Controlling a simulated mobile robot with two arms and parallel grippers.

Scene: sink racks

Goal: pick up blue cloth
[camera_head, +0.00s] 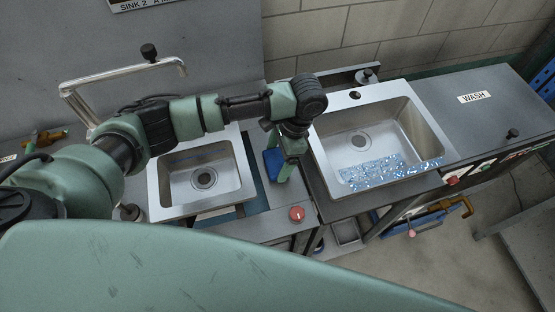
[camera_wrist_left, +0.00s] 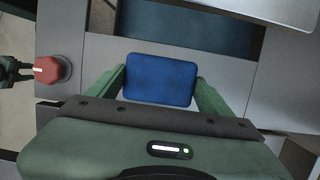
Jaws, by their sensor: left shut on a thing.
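The blue cloth (camera_head: 272,161) is a small folded block beside the fingers of my left gripper (camera_head: 284,168) in the head view. In the left wrist view the cloth (camera_wrist_left: 160,80) shows as a blue rounded rectangle between the two green fingers. My left gripper (camera_wrist_left: 160,92) is shut on it. The gripper hangs down over the strip between the two sinks. I cannot tell how far the cloth is above the surface. My right gripper is not in view.
The left sink (camera_head: 160,205) and the right sink (camera_head: 325,160) flank the gripper. A blue-white speckled patch (camera_head: 385,172) lies along the right sink's front. A red knob (camera_head: 297,214) stands near the counter's front. A grey counter (camera_head: 490,125) marked WASH is at right.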

